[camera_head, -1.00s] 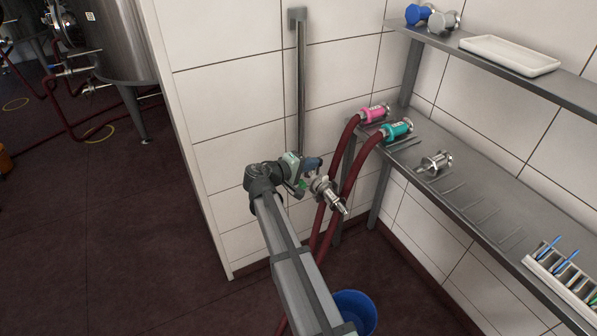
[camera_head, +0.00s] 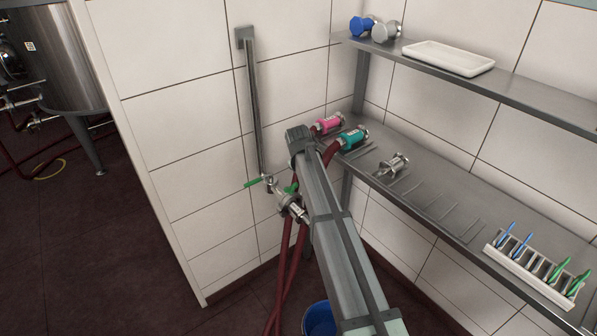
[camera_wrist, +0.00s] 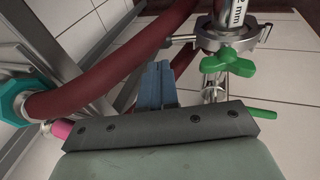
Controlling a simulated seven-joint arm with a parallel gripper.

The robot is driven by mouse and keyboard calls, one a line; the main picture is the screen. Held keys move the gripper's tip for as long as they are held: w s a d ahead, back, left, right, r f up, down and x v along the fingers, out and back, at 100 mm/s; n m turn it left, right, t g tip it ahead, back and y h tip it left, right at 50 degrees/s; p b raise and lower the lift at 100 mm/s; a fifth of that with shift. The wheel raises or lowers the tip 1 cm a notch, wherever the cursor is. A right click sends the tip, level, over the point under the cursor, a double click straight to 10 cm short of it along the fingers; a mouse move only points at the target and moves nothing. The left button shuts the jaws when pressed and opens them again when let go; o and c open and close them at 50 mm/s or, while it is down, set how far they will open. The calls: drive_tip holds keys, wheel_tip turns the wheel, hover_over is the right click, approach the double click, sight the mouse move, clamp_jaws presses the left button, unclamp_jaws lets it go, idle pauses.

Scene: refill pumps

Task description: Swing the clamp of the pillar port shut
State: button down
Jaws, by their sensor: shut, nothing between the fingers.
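The pillar port is at the lower end of the steel wall pipe (camera_head: 252,110). Its metal clamp (camera_head: 289,204) shows just left of my arm in the head view. In the wrist view the clamp ring (camera_wrist: 228,36) is at the upper right, with a green wing nut (camera_wrist: 234,62) below it. I cannot tell whether the clamp's halves meet. My gripper's blue fingers (camera_wrist: 158,85) are shut and empty, to the left of and below the wing nut in the picture, seemingly apart from it. In the head view my gripper is hidden behind my arm.
Dark red hoses with pink (camera_head: 327,124) and teal (camera_head: 353,138) ends hang off the shelf (camera_head: 430,195); one passes close behind my fingers in the wrist view (camera_wrist: 110,72). A metal fitting (camera_head: 392,165) and a brush rack (camera_head: 535,270) are on the shelf. A blue bucket (camera_head: 319,320) stands below.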

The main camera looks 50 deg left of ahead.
drive_tip(key=w+f+g, duration=0.2)
drive_tip(key=f+g, duration=0.1)
drive_tip(key=shift+w+f, duration=0.25)
drive_tip(key=shift+w, duration=0.15)
drive_tip(key=shift+w+f, duration=0.2)
drive_tip(key=shift+f, duration=0.3)
drive_tip(key=shift+w+f, duration=0.2)
drive_tip(key=shift+f, duration=0.25)
drive_tip(key=shift+d+f, duration=0.1)
drive_tip(key=w+v, duration=0.1)
drive_tip(key=v, duration=1.3)
drive_tip(key=shift+w+r, duration=0.2)
drive_tip(key=shift+w, duration=0.1)
drive_tip(key=shift+m, duration=0.3)
